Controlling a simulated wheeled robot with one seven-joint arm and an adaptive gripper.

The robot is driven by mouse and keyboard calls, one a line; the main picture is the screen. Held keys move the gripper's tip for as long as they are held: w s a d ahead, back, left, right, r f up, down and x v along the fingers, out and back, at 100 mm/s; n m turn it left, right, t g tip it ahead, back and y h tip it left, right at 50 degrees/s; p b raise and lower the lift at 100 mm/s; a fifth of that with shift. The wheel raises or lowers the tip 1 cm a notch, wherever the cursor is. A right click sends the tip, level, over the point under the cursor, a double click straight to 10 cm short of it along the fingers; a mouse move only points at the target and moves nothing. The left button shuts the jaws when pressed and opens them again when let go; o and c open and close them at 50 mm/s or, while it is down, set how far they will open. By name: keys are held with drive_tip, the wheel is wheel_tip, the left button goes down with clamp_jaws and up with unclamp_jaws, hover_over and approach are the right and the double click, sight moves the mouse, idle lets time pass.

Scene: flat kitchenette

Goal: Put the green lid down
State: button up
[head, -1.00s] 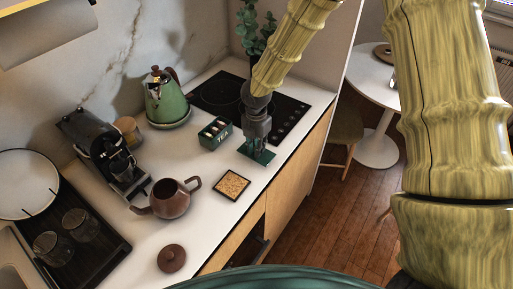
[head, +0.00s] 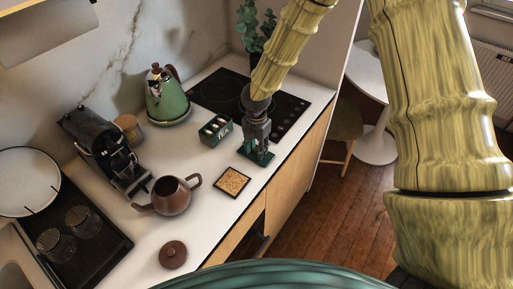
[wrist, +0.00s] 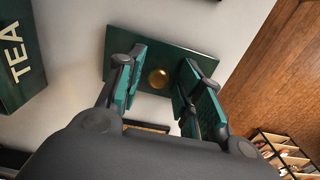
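The green lid (head: 264,160) is a flat dark green square plate with a round brass knob. It lies on the white counter near the front edge, close to the hob. In the wrist view the lid (wrist: 205,62) shows with its knob (wrist: 158,78) facing my gripper. My gripper (head: 257,148) is right above the lid. In the wrist view the fingers of my gripper (wrist: 160,82) stand on either side of the knob, with a clear gap on both sides. The gripper is open and holds nothing.
A green tea box (head: 216,130) with its top open stands left of the lid. A green kettle (head: 166,97) and black hob (head: 285,112) are behind.

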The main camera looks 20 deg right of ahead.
sight(257, 149)
drive_tip(key=shift+r, duration=0.15)
wheel_tip(257, 149, up, 12)
drive_tip(key=b, duration=0.4)
idle(0.3)
idle(0.5)
